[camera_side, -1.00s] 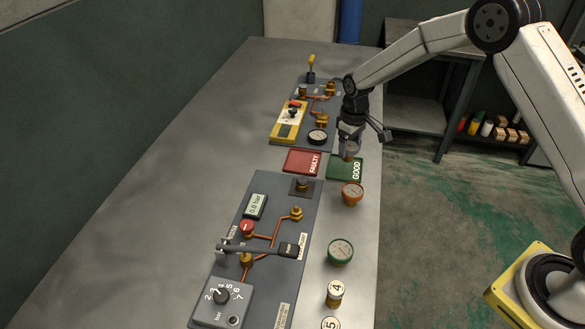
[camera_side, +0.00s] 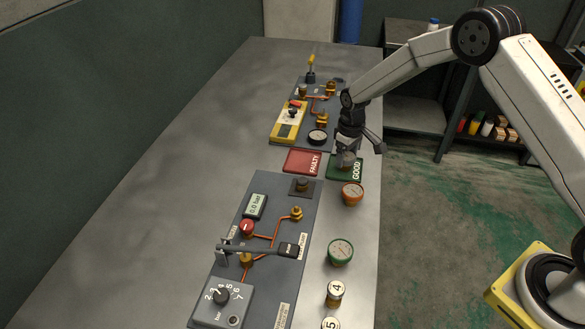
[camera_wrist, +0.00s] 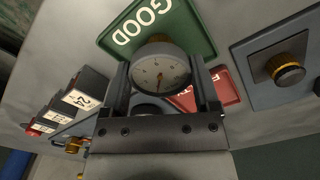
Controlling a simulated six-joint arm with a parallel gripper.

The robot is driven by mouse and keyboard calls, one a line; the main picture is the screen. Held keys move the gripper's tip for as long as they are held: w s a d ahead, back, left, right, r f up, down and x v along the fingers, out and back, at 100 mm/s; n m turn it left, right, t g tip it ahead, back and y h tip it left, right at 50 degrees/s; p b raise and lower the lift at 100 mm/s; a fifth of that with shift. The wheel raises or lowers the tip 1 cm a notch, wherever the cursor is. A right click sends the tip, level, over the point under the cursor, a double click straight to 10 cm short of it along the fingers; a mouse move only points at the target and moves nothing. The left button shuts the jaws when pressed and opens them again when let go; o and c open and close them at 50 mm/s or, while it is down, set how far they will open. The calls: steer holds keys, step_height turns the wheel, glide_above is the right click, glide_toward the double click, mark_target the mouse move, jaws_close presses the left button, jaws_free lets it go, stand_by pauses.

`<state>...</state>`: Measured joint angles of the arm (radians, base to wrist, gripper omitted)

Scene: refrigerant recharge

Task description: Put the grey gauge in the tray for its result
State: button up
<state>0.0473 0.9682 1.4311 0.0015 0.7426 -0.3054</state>
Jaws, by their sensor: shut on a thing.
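My gripper (camera_side: 347,156) is shut on the grey gauge (camera_wrist: 160,70), a round white dial in a grey case with a brass fitting at its far side. The gauge (camera_side: 345,161) is at the green GOOD tray (camera_side: 337,174), over its left-middle part in the side view. In the wrist view the green tray (camera_wrist: 190,32) lies behind the gauge. I cannot tell whether the gauge touches the tray. The red FAULTY tray (camera_side: 296,161) is empty beside it; its label is partly hidden by a finger in the wrist view.
An orange gauge (camera_side: 352,193) and a green gauge (camera_side: 340,251) stand on the table in front of the GOOD tray. A panel (camera_side: 282,205) with a brass port, pipes and a dial lies to the left. A yellow device (camera_side: 289,121) and a black gauge (camera_side: 317,137) are behind the trays.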

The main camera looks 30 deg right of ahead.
mark_target(347, 155)
steer(key=o, duration=1.1)
steer(key=shift+c, duration=0.2)
step_height(347, 155, up, 12)
steer(key=shift+r, duration=0.15)
steer(key=s+a+m+t, duration=0.2)
steer(key=s+m, duration=0.1)
steer(key=s, duration=2.2)
steer(key=shift+a+r+t, duration=0.25)
steer(key=shift+t, duration=0.05)
steer(key=shift+w, duration=0.1)
